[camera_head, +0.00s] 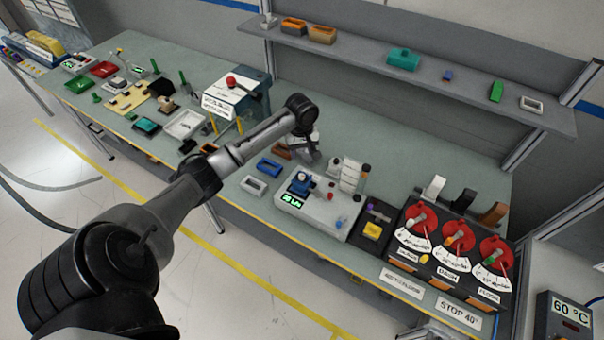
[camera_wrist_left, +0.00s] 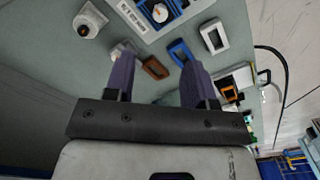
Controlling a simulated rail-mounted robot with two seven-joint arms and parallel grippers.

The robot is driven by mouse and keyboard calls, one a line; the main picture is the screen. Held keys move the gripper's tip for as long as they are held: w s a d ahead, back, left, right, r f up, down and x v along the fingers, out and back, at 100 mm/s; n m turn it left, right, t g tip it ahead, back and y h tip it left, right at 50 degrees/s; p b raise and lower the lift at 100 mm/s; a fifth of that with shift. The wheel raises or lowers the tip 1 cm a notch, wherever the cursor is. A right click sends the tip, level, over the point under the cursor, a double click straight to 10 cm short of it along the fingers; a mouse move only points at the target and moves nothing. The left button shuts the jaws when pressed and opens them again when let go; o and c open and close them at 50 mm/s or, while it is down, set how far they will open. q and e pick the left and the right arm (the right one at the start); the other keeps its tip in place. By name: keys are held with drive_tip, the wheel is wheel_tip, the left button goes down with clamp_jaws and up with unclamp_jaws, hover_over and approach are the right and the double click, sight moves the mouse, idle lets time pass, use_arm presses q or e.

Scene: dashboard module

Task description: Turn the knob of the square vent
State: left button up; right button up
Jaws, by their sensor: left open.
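I cannot tell for sure which thing is the square vent. A box with a red knob (camera_head: 231,82) on its white sloping top stands at the back left of the bench. Three red round dials (camera_head: 458,237) with pointers and white scales sit in a black panel at the right. My left gripper (camera_head: 308,158) is over the middle of the bench, apart from both. In the left wrist view its two fingers (camera_wrist_left: 158,75) are spread with nothing held between them. A small white knobbed piece (camera_wrist_left: 120,50) shows beside one finger. My right gripper is not in view.
White, blue (camera_head: 268,167) and brown frames lie close to my left gripper. A grey device with a green display (camera_head: 292,200) stands in front. A shelf (camera_head: 440,73) holding small parts runs along the back wall. Bare bench lies behind the gripper.

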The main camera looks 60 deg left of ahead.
sight(301, 175)
use_arm(q)
wheel_tip(301, 175, down, 12)
drive_tip(key=shift+f, duration=0.2)
idle(0.4)
drive_tip(key=shift+c, duration=0.3)
drive_tip(key=shift+r, duration=0.1)
clamp_jaws()
